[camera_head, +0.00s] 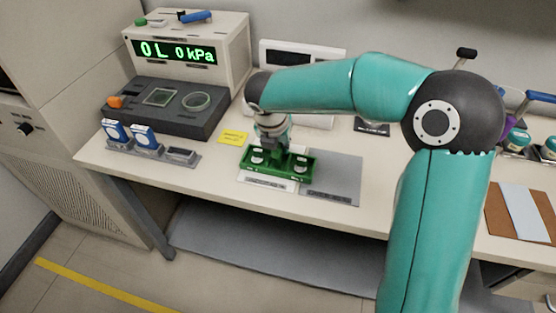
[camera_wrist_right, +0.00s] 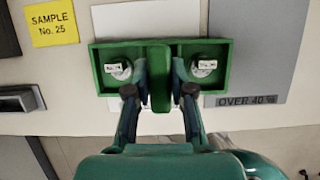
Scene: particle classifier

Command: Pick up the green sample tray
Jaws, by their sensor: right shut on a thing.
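The green sample tray (camera_head: 286,176) sits on the bench, partly on a white label pad and beside a grey pad. Two small round white-topped samples lie in it, one in each side, and they also show in the right wrist view (camera_wrist_right: 118,68). My right gripper (camera_head: 273,150) reaches down at the tray's middle. In the right wrist view its two fingers (camera_wrist_right: 160,85) are shut on the tray's raised green centre handle (camera_wrist_right: 160,62). I cannot tell whether the tray is lifted off the surface. My left gripper is not in view.
The grey pad (camera_head: 338,180) marked "OVER 40" lies right of the tray. A yellow "SAMPLE No. 25" note (camera_head: 234,138) lies to its left. Further left are a dark panel device (camera_head: 170,108), a digital display (camera_head: 176,52) and blue-white boxes (camera_head: 130,135). The bench's front edge is close.

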